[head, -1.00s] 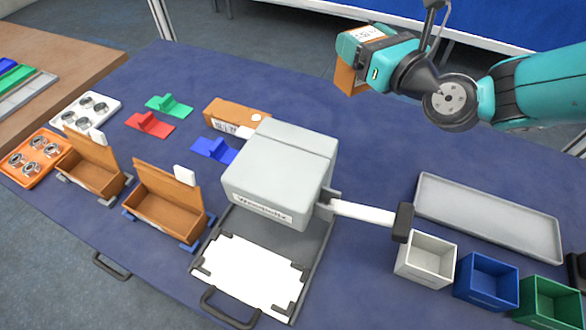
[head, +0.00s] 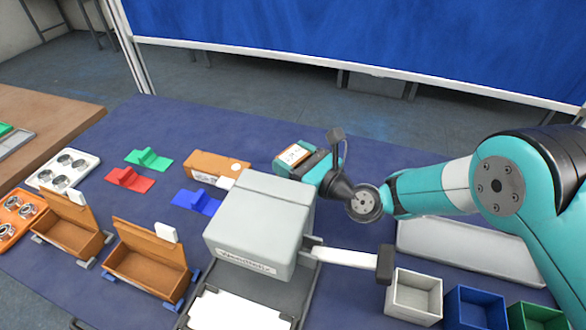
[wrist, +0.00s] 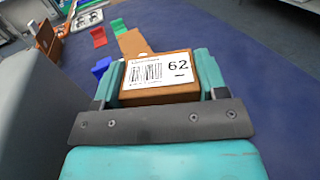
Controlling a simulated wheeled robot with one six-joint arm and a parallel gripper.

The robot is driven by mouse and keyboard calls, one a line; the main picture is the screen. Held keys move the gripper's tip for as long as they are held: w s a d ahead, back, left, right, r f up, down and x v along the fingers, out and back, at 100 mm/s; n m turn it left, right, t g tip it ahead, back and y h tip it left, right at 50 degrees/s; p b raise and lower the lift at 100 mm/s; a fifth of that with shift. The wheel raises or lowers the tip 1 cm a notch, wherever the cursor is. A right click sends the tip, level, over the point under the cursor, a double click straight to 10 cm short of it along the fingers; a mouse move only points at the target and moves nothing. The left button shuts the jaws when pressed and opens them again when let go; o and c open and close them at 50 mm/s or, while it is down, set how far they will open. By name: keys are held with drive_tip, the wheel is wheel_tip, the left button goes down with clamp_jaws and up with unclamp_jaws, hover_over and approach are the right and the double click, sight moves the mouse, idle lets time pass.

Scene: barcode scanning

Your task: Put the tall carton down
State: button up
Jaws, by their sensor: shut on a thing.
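The tall carton (wrist: 158,76) is brown, with a white barcode label marked 62 on the face toward the wrist camera. My gripper (wrist: 160,80) is shut on it, with a teal finger on each side. In the head view, the labelled end of the carton (head: 293,154) shows between the fingers of my gripper (head: 299,158), behind the grey machine. Its lower part is hidden there, so I cannot tell whether it touches the table.
The grey machine (head: 262,222) stands close in front of my gripper. A brown carton (head: 208,164) lies to the left, near blue (head: 196,200), red (head: 129,179) and green (head: 148,159) holders. A grey tray (head: 470,250) is at right. Blue table is clear behind.

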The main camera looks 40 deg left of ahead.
drive_tip(key=shift+f, duration=1.95)
drive_tip(key=shift+f, duration=0.15)
drive_tip(key=o, duration=0.8)
drive_tip(key=shift+c, duration=0.2)
drive_tip(key=d, duration=0.2)
drive_tip(key=d+b, duration=0.1)
drive_tip(key=d, duration=0.4)
drive_tip(key=shift+s+d+b, duration=0.2)
drive_tip(key=shift+s+b, duration=0.05)
drive_tip(key=shift+b, duration=0.05)
drive_tip(key=shift+d, duration=0.1)
